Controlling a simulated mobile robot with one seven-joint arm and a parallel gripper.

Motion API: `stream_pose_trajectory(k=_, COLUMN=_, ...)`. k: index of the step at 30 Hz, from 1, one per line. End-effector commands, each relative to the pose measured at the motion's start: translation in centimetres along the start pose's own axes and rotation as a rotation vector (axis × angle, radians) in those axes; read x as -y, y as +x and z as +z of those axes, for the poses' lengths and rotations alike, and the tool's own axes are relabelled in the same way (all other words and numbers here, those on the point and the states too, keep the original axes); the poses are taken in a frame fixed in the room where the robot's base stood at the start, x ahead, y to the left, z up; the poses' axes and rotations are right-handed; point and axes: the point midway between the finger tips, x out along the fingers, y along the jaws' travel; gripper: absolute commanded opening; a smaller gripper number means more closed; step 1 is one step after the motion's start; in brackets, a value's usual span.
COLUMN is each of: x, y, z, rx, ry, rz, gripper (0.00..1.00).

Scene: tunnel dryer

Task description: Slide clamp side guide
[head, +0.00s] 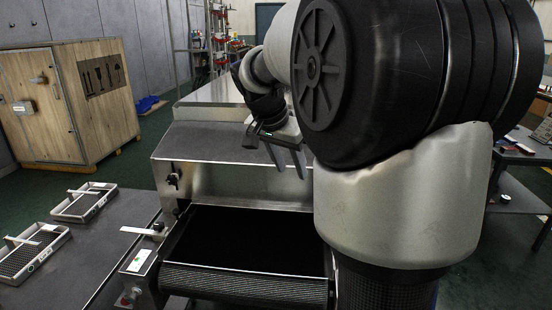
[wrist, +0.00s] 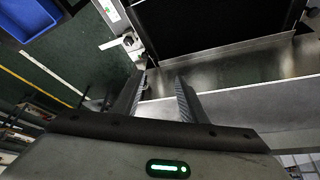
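The dryer's black belt (head: 250,238) runs into the steel housing (head: 240,180). At its left edge a small knob-like clamp (head: 158,227) sits at the end of a flat white strip (head: 136,231). The clamp also shows in the wrist view (wrist: 130,42), up and left of my fingers. I cannot tell for sure which metal edge is the side guide. My gripper (head: 288,174) hangs over the housing front, fingers pointing down. In the wrist view my gripper (wrist: 162,76) is open, with nothing between the fingers, apart from the clamp.
A panel with a red button (head: 138,262) stands left of the belt. A dark knob (head: 173,181) is on the housing's left front. Two trays (head: 84,203) (head: 33,252) lie on the left table. A blue bin (wrist: 28,16) shows in the wrist view.

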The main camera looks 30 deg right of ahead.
Motion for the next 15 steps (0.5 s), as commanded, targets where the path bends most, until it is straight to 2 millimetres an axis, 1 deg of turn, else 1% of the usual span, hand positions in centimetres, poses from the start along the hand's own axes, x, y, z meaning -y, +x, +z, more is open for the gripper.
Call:
stream_pose_trajectory(k=1, x=0.0, y=-0.8, z=0.1, rx=-0.005, ry=-0.014, rz=-0.007, gripper=0.39)
stream_pose_trajectory(k=6, x=0.0, y=-2.2, z=0.5, rx=-0.015, ry=-0.043, rz=-0.022, gripper=0.39)
stream_pose_trajectory(k=10, x=0.0, y=-2.6, z=0.7, rx=-0.019, ry=-0.055, rz=-0.027, gripper=0.39)
stream_pose_trajectory(k=15, x=0.0, y=-2.7, z=0.8, rx=-0.019, ry=-0.057, rz=-0.028, gripper=0.39)
